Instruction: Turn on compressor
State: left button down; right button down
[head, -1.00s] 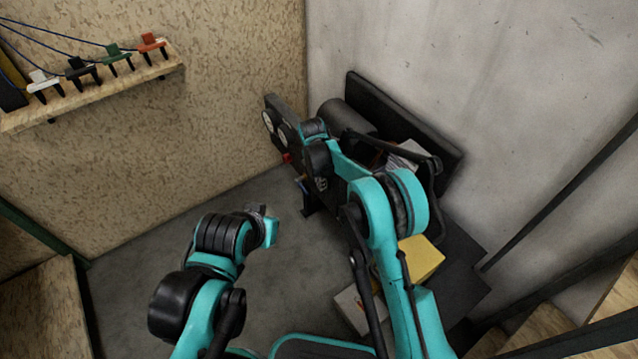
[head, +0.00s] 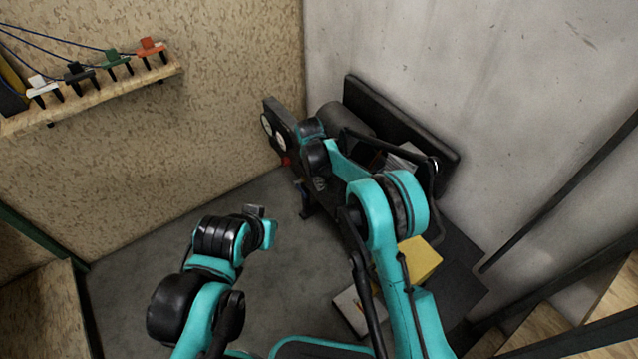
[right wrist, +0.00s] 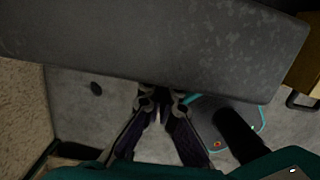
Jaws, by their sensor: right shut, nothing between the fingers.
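The compressor (head: 295,128) stands in the corner, dark, with two round white gauges (head: 280,141) and a small red part (head: 286,161) on its front panel. My right arm reaches over it and hides much of its middle. In the right wrist view, my right gripper (right wrist: 163,98) is shut and empty, its fingertips close to the lower edge of a dark grey panel (right wrist: 160,45). I cannot tell whether they touch it. My left gripper (head: 256,211) is over the floor left of the compressor, mostly hidden by its wrist; its jaw state is unclear.
A wooden shelf (head: 100,95) with several coloured clamps and cables is on the left wall. A dark board (head: 450,160) leans on the concrete wall behind the compressor. A yellow box (head: 420,260) lies beside my right arm. The grey floor (head: 130,250) at left is clear.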

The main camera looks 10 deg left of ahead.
jog(key=s+a+r+p, duration=0.3)
jog(key=s+a+r, duration=0.2)
jog(key=r, duration=0.3)
jog(key=shift+s+a+r, duration=0.15)
jog(key=shift+r, duration=0.25)
jog(key=shift+r, duration=0.1)
